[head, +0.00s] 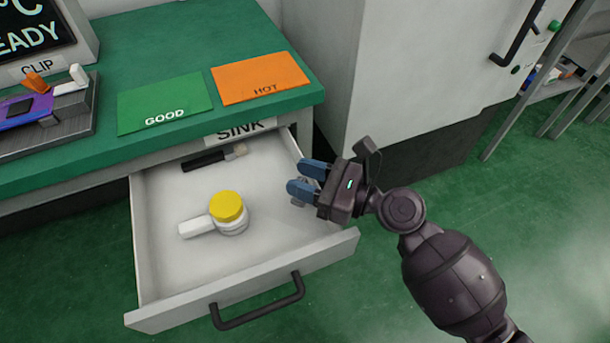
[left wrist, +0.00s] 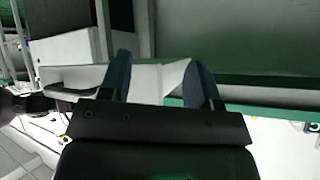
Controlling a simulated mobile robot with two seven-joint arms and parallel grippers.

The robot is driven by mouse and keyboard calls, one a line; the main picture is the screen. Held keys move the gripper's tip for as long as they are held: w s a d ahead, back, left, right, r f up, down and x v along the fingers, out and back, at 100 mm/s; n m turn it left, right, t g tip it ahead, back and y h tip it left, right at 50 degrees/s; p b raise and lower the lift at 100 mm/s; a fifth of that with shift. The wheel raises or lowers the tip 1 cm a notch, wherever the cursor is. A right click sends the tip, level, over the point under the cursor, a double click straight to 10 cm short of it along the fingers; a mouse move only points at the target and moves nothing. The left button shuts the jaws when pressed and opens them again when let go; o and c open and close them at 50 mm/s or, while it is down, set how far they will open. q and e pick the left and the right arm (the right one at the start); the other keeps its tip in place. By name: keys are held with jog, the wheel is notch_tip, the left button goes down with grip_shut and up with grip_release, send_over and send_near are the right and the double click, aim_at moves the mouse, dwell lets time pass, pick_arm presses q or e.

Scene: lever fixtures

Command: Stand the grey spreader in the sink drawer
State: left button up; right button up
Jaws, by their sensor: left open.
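My right gripper (head: 306,178) is over the right side wall of the open sink drawer (head: 150,240) in the head view. Its two blue fingers are apart and I see nothing clearly held between them. A small greyish shape (head: 298,203) shows just below the lower finger; I cannot tell whether it is the grey spreader. My left gripper shows only in the left wrist view (left wrist: 160,75), with its blue fingers apart and empty. No spreader can be made out for certain in either view.
In the drawer lie a white-handled thing with a yellow top (head: 228,207) and a dark-handled brush (head: 213,158) at the back. Green (head: 165,102) and orange (head: 259,78) mats lie on the counter. A grey cabinet (head: 400,70) stands behind my right gripper.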

jog(key=shift+o, duration=1.2)
jog(key=shift+s+f, duration=0.2)
jog(key=shift+f, duration=0.65)
pick_arm(q)
jog(key=shift+s+f, duration=0.15)
jog(key=shift+f, duration=0.05)
pick_arm(e)
jog(key=shift+f, duration=0.1)
jog(key=shift+r, duration=0.5)
pick_arm(q)
jog(key=shift+r+p, duration=0.15)
jog(key=shift+p, duration=0.4)
pick_arm(e)
jog(key=v, duration=0.8)
jog(key=r+v, duration=0.1)
jog(key=v, duration=0.2)
jog(key=shift+d+r, duration=0.15)
jog(key=shift+d, duration=0.3)
